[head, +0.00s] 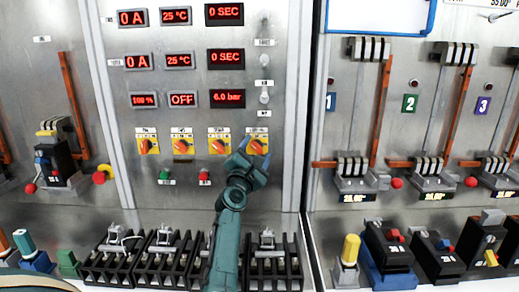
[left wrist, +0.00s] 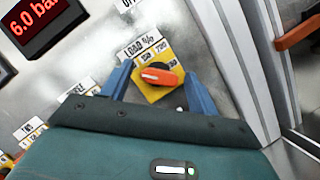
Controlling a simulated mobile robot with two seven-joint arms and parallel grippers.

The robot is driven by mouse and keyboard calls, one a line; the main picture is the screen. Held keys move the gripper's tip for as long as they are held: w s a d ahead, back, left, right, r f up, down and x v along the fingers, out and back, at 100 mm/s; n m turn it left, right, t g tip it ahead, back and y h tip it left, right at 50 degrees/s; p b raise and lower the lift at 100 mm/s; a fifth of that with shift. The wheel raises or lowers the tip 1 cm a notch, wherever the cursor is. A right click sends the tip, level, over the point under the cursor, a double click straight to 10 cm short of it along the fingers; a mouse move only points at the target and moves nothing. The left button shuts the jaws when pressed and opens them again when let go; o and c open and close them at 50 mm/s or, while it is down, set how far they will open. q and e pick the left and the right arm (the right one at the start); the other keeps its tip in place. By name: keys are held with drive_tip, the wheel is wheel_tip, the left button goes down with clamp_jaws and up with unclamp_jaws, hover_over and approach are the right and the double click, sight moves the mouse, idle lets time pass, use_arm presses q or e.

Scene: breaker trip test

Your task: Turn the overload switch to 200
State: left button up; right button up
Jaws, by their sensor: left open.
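The overload switch is the rightmost of a row of yellow plates with orange knobs; in the head view its plate (head: 257,146) is partly covered by my gripper. In the left wrist view its orange-red knob (left wrist: 160,77) sits on the yellow plate (left wrist: 150,93), under a label with "LOAD" legible. Numbers are printed on the plate above the knob; they are too small to read surely. My left gripper (head: 252,158) is open at the switch. In the left wrist view its blue fingers (left wrist: 158,90) stand on either side of the knob, with visible gaps. My right gripper is not in view.
Similar orange switches (head: 218,144) stand close to the left. Red digital displays (head: 228,97) and small toggles (head: 264,97) are above. A green button (head: 164,175) and a red button (head: 204,176) lie below. A raised panel edge (head: 296,110) runs close on the right.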

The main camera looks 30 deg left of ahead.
use_arm(q)
drive_tip(key=shift+s, duration=0.2)
drive_tip(key=shift+c, duration=0.4)
drive_tip(key=c, duration=0.9)
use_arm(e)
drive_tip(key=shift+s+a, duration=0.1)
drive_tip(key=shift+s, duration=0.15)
use_arm(q)
drive_tip(key=shift+r+m, duration=0.1)
drive_tip(key=shift+m, duration=0.3)
drive_tip(key=m+h, duration=0.1)
drive_tip(key=m, duration=0.2)
drive_tip(key=shift+a+r+g, duration=0.1)
drive_tip(key=shift+g, duration=0.2)
drive_tip(key=m+g, duration=0.1)
drive_tip(key=m, duration=0.2)
drive_tip(key=m+h, duration=0.1)
drive_tip(key=m, duration=0.1)
drive_tip(key=shift+r+m+g+h, duration=0.15)
drive_tip(key=shift+m+g+h, duration=0.15)
drive_tip(key=shift+m+g, duration=0.1)
drive_tip(key=m+g, duration=0.1)
drive_tip(key=m, duration=0.3)
drive_tip(key=shift+r+g, duration=0.1)
drive_tip(key=shift+g, duration=0.3)
drive_tip(key=shift+m+g+y, duration=0.5)
drive_tip(key=shift+m+g, duration=0.4)
drive_tip(key=shift+m, duration=0.8)
